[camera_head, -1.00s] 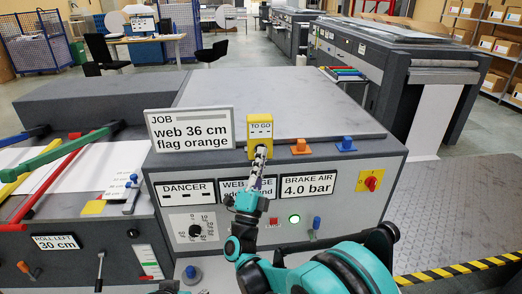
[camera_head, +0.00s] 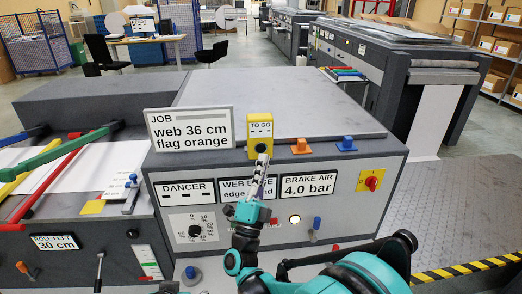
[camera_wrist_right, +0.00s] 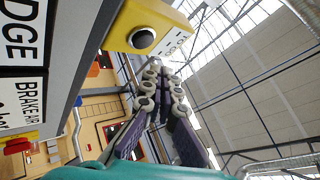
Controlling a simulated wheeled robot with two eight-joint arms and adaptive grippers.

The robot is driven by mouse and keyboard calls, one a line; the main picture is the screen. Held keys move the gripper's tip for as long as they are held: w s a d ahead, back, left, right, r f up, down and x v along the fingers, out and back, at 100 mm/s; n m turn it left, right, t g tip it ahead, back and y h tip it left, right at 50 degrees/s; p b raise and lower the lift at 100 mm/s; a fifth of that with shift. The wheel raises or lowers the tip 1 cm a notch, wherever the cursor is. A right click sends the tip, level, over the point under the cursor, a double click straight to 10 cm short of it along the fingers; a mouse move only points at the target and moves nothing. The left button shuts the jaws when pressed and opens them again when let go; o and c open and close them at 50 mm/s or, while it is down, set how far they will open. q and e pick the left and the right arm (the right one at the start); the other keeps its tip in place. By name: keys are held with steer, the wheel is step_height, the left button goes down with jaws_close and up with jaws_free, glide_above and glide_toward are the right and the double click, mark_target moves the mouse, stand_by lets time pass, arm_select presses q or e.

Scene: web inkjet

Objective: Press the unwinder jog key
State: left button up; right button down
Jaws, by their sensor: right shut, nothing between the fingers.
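A yellow box marked "TO GO" (camera_head: 260,128) stands at the front edge of the grey machine top. It has a round black button, clear in the right wrist view (camera_wrist_right: 143,39); no label in view names the unwinder jog key. My right gripper (camera_head: 262,152) is shut and empty. Its fingertips point up at the box's front, just below the button in the head view. In the right wrist view the closed fingertips (camera_wrist_right: 164,74) show beside the button, with a visible gap. My left gripper is out of view.
A lit amber-white lamp (camera_head: 295,218), a blue toggle (camera_head: 316,223) and a red rotary switch (camera_head: 371,183) are on the panel. My forearm hides part of the lower panel.

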steer(key=s, duration=0.3)
steer(key=shift+d, duration=0.15)
steer(key=shift+w, duration=0.1)
stand_by(0.4)
steer(key=s+d+f+n+g+y, duration=0.3)
steer(key=s+d+f+n+g, duration=0.5)
steer(key=s+f+n+g, duration=0.1)
steer(key=s+d+f+n+g+y, duration=0.4)
steer(key=s+d+f+n+g, duration=0.4)
steer(key=f, duration=0.5)
steer(key=s+n+g, duration=0.1)
steer(key=s+n, duration=0.1)
steer(key=s, duration=0.1)
steer(key=shift+s+d+f+y, duration=0.2)
steer(key=shift+d+f+y, duration=0.05)
steer(key=shift+f+y, duration=0.1)
